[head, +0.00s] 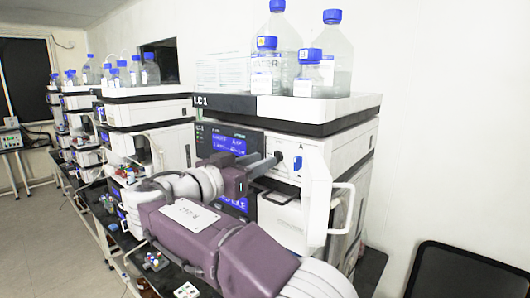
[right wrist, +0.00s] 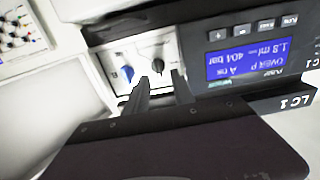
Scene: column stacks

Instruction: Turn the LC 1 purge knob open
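The LC 1 stack (head: 228,103) stands in the middle of the head view. Its front panel has a black knob (right wrist: 157,54) and a blue knob (right wrist: 126,74) to the left of it in the upside-down right wrist view. The blue knob also shows in the head view (head: 297,163). My right gripper (right wrist: 161,77) is open, its two dark fingers apart and pointing at the black knob, which shows between the tips. I cannot tell whether they touch it. In the head view the right gripper (head: 276,160) partly hides this area. My left gripper is out of view.
A lit blue display (right wrist: 262,60) beside the knobs shows a pressure reading. A white door (head: 316,200) with a handle stands swung out right of the knobs. Bottles (head: 337,50) stand on top. More stacks (head: 150,112) line the bench at left.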

